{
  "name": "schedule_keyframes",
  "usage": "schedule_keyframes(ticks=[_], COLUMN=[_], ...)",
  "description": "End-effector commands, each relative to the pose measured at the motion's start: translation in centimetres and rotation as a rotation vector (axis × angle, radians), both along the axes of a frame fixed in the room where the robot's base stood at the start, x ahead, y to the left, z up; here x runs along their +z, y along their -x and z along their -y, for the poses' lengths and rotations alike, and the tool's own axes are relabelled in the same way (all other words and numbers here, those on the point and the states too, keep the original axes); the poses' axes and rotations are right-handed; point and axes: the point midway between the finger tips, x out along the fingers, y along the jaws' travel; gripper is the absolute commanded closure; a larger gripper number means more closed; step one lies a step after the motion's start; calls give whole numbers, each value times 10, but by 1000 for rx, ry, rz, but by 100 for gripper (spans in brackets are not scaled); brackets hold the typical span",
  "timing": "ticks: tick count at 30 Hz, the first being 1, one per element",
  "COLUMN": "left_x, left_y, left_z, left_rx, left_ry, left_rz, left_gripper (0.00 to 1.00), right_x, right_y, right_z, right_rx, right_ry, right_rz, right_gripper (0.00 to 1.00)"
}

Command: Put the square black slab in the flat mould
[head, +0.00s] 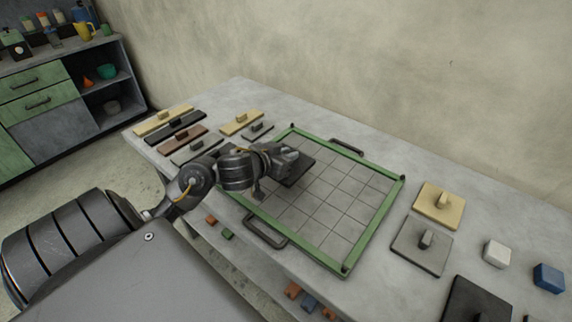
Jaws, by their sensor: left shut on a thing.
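The flat mould is a green square frame (375,224) with a grey gridded floor, lying on the grey table. My left gripper (289,163) reaches over the mould's far left part and is shut on a dark, black-looking slab (301,174). The slab is partly hidden by the gripper, so its full outline and whether it touches the mould floor cannot be told. The rest of the mould floor is bare. Another black slab with a handle (465,302) lies at the bottom right, cut off by the picture edge. My right gripper is out of view.
Several long handled slabs, including a black one (175,126), lie left of the mould. A yellow slab (428,207), a grey slab (411,248), a white block (497,253) and a blue block (549,277) lie right. Mould handles (266,233) stick out at its sides.

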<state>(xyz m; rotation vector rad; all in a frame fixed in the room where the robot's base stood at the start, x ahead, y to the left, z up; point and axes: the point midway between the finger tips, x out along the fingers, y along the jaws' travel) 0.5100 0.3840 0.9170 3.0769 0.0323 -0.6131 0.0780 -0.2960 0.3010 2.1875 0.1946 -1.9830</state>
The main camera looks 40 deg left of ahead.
Motion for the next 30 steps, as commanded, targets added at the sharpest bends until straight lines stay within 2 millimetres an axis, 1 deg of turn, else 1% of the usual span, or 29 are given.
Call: schedule_keyframes(ticks=[3, 6, 9, 12, 21, 29, 30], left_x=[-1, -15, -33, -40, -41, -51, -53], left_y=[-1, -6, -5, -5, -5, -5, -5], left_z=[-1, -8, -6, -7, -6, -6, -6], left_rx=[0, 4, 2, 1, 0, 2, 0], left_ry=[1, 4, 6, 3, 1, 1, 1], left_rz=[2, 0, 1, 2, 2, 1, 0], left_gripper=[100, 100, 100, 100, 100, 100, 100], right_x=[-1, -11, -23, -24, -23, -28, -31], right_y=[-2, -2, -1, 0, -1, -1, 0], right_z=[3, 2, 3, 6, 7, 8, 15], right_rx=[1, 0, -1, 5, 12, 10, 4], right_ry=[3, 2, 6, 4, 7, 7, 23], right_rz=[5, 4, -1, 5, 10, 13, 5], right_gripper=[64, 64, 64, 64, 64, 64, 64])
